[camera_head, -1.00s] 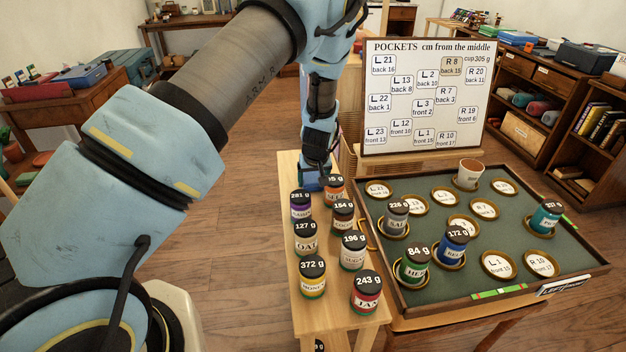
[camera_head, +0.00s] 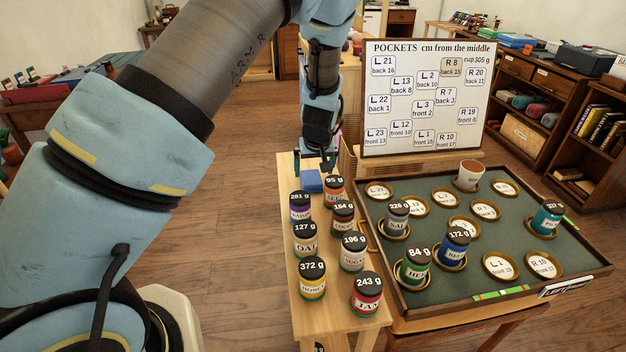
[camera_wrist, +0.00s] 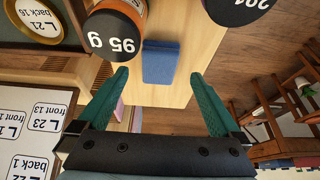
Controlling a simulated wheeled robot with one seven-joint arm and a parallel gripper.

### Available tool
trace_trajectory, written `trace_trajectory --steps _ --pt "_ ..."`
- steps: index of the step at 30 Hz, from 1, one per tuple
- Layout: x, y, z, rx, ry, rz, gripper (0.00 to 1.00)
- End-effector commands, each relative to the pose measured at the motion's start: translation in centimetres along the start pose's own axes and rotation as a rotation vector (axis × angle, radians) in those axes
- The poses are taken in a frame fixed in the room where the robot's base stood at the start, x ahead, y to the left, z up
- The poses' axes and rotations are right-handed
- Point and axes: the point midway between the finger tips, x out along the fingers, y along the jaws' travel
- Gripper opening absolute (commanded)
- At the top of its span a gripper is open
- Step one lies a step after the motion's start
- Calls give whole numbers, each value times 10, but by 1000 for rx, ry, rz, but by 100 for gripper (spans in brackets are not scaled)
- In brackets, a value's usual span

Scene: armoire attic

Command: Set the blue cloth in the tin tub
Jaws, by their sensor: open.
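A folded blue cloth (camera_head: 311,181) lies at the far end of the narrow wooden bench, behind the jars. It also shows in the wrist view (camera_wrist: 160,62), lying flat on the pale wood ahead of my fingers. My gripper (camera_head: 326,166) is just above and beyond that end of the bench. In the wrist view my gripper (camera_wrist: 160,95) has its two green fingers spread wide with nothing between them, apart from the cloth. I cannot make out a tin tub in either view.
Jars stand close to the cloth: a 95 g jar (camera_head: 334,191) and a 281 g jar (camera_head: 300,206). Several more fill the bench (camera_head: 313,325). To the right is a green tray (camera_head: 400,180) with jars and a cup (camera_head: 469,173), and a board (camera_head: 422,98) behind it.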

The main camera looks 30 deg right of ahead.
Motion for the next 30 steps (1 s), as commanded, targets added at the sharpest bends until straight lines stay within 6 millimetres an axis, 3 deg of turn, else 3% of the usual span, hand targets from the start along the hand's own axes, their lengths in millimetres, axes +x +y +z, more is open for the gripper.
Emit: trace_trajectory --steps 3,9,19,23,26,30 --pt "-24 1 0 0 2 3 100" --pt "-47 0 0 0 1 0 100" --pt "-54 -8 -1 -9 -7 -3 100" --pt "-66 -50 -5 -50 -41 -11 100" --pt "-84 -105 -2 -94 -87 -18 100" --pt "-118 -181 16 -145 -147 -19 100"
